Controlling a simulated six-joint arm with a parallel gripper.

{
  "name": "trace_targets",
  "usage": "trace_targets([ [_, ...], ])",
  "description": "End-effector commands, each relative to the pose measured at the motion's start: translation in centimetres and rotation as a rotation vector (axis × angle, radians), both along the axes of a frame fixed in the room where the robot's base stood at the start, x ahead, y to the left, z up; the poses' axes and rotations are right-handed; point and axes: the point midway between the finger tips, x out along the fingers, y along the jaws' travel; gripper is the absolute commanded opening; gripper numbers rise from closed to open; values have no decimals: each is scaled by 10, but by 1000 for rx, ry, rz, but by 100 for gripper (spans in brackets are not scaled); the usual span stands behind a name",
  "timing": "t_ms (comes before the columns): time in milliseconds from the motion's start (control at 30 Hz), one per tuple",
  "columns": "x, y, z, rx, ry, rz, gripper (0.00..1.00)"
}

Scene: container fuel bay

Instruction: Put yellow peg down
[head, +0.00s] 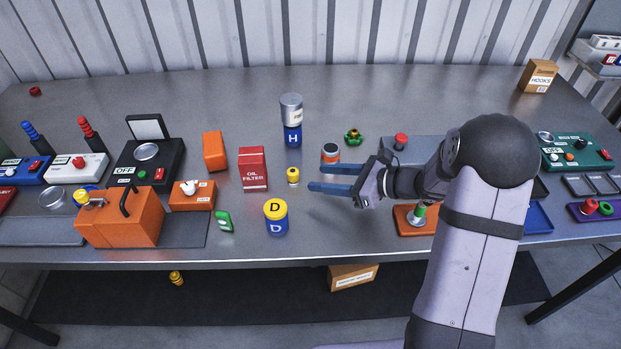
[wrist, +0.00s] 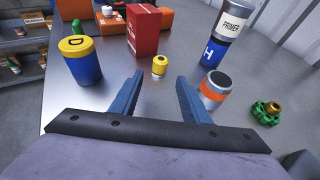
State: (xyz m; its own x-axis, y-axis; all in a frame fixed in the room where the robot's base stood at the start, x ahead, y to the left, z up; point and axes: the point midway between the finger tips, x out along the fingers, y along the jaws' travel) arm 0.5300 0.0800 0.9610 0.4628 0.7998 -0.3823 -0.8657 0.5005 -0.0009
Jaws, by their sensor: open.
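The yellow peg (head: 293,175) stands upright on the metal table, in front of the red oil filter box. It also shows in the wrist view (wrist: 159,66), just beyond the fingertips and between their lines. My gripper (head: 311,178) is open, its two blue fingers pointing left toward the peg. In the wrist view the open fingers (wrist: 159,76) have nothing between them. The peg looks apart from both fingers.
Near the peg are the red oil filter box (head: 253,169), a blue can with yellow lid (head: 276,218), a blue H can (head: 293,134) under a primer can (head: 291,107), and an orange-banded jar (head: 330,154). A green knob (head: 353,137) lies behind. The table's back middle is clear.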

Motion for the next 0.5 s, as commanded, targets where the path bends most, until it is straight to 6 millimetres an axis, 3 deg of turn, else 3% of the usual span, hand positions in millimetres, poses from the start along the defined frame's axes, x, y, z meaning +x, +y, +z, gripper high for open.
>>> trace_targets([
  [200, -14, -25, 11, 0, -2, -1, 42],
  [500, -20, -34, 16, 1, 1, 1, 42],
])
